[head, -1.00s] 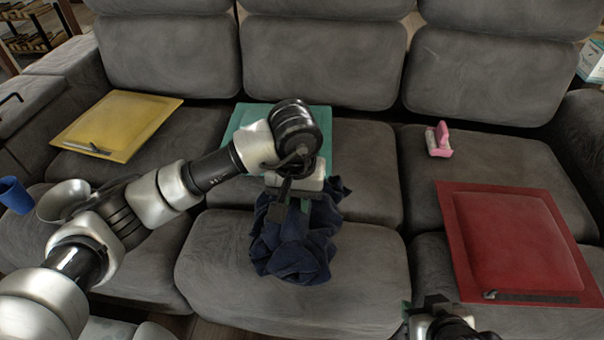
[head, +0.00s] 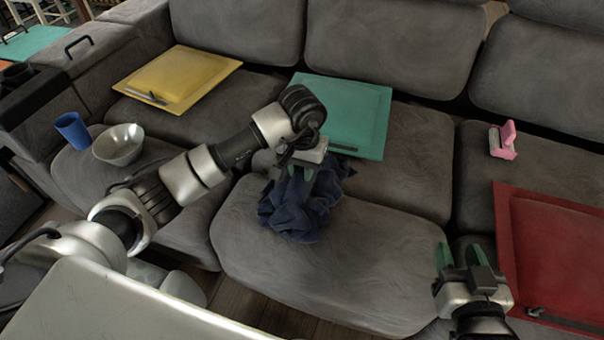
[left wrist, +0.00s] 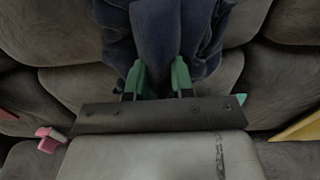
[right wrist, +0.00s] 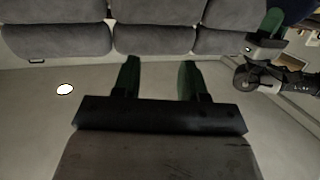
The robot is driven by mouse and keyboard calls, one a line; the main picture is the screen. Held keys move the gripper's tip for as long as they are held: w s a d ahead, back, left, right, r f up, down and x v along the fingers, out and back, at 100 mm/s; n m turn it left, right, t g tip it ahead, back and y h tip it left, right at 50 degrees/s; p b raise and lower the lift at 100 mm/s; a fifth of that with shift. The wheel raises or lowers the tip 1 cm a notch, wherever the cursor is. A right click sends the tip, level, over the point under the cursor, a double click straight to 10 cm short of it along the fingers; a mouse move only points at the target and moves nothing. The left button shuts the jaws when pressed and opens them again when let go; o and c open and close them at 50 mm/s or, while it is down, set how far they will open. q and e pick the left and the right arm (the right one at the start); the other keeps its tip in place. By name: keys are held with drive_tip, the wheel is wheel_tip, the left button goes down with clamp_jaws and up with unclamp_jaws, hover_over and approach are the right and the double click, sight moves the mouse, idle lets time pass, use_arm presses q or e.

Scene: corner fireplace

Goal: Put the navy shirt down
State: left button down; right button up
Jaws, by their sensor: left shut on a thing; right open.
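The navy shirt (head: 300,206) is a crumpled dark blue bundle over the middle sofa seat in the head view. My left gripper (head: 301,171) is shut on its upper part, and the cloth hangs in folds below. I cannot tell whether its lower folds touch the seat. In the left wrist view the shirt (left wrist: 160,30) is pinched between the green fingers of my left gripper (left wrist: 160,80). My right gripper (head: 462,256) is open and empty near the sofa's front edge at the right. Its spread fingers (right wrist: 158,75) show in the right wrist view.
A teal flat case (head: 345,105) lies behind the shirt. A yellow one (head: 180,75), a white bowl (head: 119,144) and a blue cup (head: 72,130) are at the left. A pink item (head: 503,141) and a red case (head: 555,250) are at the right. The front middle seat (head: 340,265) is clear.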

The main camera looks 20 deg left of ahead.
use_arm(q)
drive_tip(key=shift+f, duration=0.75)
use_arm(e)
drive_tip(key=shift+w+a+r+t, duration=0.2)
drive_tip(key=shift+r+t, duration=0.5)
use_arm(q)
drive_tip(key=shift+f, duration=0.15)
drive_tip(key=c, duration=1)
unclamp_jaws()
use_arm(e)
drive_tip(key=shift+w+a+r+t, duration=0.1)
drive_tip(key=shift+r+t, duration=0.2)
drive_tip(key=shift+r, duration=0.1)
